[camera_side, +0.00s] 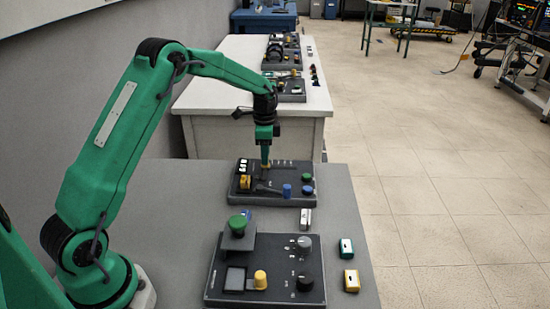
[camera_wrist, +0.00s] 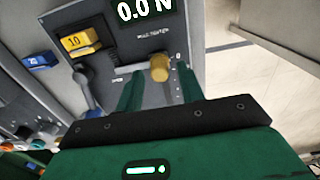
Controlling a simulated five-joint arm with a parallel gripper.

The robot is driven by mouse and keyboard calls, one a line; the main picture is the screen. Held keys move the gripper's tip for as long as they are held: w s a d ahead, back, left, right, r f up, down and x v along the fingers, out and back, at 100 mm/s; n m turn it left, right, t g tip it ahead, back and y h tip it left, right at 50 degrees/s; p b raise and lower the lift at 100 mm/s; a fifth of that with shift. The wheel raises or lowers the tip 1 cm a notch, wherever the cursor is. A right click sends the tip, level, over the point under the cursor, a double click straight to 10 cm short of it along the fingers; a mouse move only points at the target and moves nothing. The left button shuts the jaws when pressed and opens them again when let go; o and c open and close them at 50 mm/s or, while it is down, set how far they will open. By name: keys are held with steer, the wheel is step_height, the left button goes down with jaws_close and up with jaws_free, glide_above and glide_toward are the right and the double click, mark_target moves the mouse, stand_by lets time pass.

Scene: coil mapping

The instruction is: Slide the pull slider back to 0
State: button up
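The pull slider has a round yellow knob (camera_wrist: 160,68) on the dark panel (camera_wrist: 125,18); a pale horizontal strip lies to its left in the wrist view. My gripper (camera_wrist: 160,84) is open, with one green finger on each side of the knob and gaps showing. I cannot tell whether either finger touches it. The panel's display (camera_wrist: 146,10) reads 0.0 N. In the side view my gripper (camera_side: 265,160) points straight down over the far panel (camera_side: 295,200), and the knob is mostly hidden at its tip. The slider's scale is too blurred to read.
A yellow block (camera_wrist: 80,41) marked 10 and a blue block (camera_wrist: 40,61) marked 20 lie left of the slider. A dark lever (camera_wrist: 82,82) stands close to the left finger. A nearer panel (camera_side: 218,280) holds several knobs. Bare table (camera_side: 180,215) lies left.

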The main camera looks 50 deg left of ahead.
steer(key=shift+r, duration=3.15)
steer(key=shift+d+r, duration=0.1)
steer(key=shift+s+r, duration=0.15)
steer(key=shift+r, duration=0.1)
steer(key=s+d+r+n+t, duration=0.35)
steer(key=s+d+r, duration=0.45)
steer(key=s+r, duration=0.5)
steer(key=s+d+n+t, duration=0.1)
steer(key=s+d+n, duration=0.1)
steer(key=s, duration=0.7)
steer(key=s+d+f+n+t, duration=0.1)
steer(key=s+d+n, duration=0.2)
steer(key=s, duration=0.6)
steer(key=shift+f, duration=0.2)
